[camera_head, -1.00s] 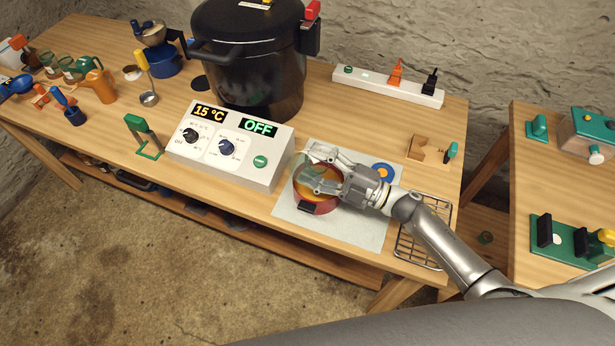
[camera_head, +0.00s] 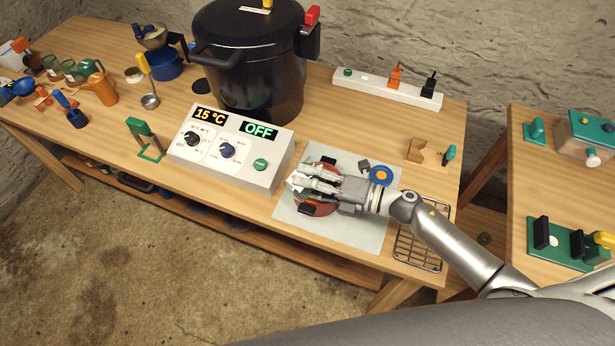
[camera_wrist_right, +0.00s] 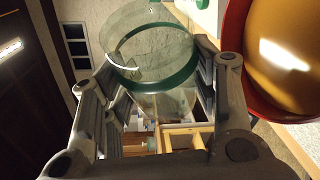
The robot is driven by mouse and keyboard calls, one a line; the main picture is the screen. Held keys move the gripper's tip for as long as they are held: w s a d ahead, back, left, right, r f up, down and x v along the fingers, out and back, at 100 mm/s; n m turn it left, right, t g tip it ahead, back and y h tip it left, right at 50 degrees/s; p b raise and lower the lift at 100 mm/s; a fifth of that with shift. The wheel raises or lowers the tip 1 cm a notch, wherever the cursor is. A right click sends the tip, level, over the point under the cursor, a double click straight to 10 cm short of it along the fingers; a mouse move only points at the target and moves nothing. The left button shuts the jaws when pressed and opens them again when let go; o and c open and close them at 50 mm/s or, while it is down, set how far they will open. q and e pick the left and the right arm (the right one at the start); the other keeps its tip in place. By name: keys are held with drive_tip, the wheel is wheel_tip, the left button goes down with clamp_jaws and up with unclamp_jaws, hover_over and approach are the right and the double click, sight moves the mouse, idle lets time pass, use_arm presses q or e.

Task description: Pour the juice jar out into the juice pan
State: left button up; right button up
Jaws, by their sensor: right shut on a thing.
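My right gripper (camera_head: 300,182) is over the juice pan (camera_head: 324,210), a red pan with dark handles on the pale mat. The gripper hides most of the pan in the head view. In the right wrist view, the gripper (camera_wrist_right: 150,95) is shut on the juice jar (camera_wrist_right: 140,45), a clear glass jar with a green band, tilted. I see no juice in the visible part of its glass. The pan's red rim (camera_wrist_right: 232,45) and orange juice (camera_wrist_right: 285,45) show to the right of the jar. My left gripper is not in view.
A white control box (camera_head: 225,160) stands left of the mat (camera_head: 352,235), with a large black pot (camera_head: 245,75) behind it. A blue and orange disc (camera_head: 381,175) lies beside my wrist. A wire rack (camera_head: 420,250) is at the front right. Jars and tools stand far left.

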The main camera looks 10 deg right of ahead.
drive_tip(key=shift+s+a+f+n+h+p, duration=0.15)
drive_tip(key=shift+n+h+p, duration=0.1)
drive_tip(key=shift+n, duration=0.3)
drive_tip(key=shift+s+a+f+n+h+p, duration=0.15)
drive_tip(key=shift+n+h, duration=0.1)
drive_tip(key=shift+n, duration=0.3)
drive_tip(key=shift+f, duration=0.1)
drive_tip(key=n+h+p, duration=0.1)
drive_tip(key=n+p, duration=0.1)
drive_tip(key=p, duration=0.1)
drive_tip(key=w+d+n+t+h+p, duration=0.1)
drive_tip(key=n+h+p, duration=0.1)
drive_tip(key=n+p, duration=0.1)
drive_tip(key=n+h+p, duration=0.1)
drive_tip(key=n+p, duration=0.1)
drive_tip(key=p, duration=0.1)
drive_tip(key=shift+w+d+n+t+h, duration=0.25)
drive_tip(key=shift+d+n+t+h, duration=0.05)
drive_tip(key=shift+d+n+h, duration=0.1)
drive_tip(key=shift+f, duration=0.15)
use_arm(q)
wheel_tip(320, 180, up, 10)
use_arm(e)
drive_tip(key=shift+w+d+n, duration=0.1)
drive_tip(key=shift+d+n, duration=0.05)
drive_tip(key=shift+n, duration=0.15)
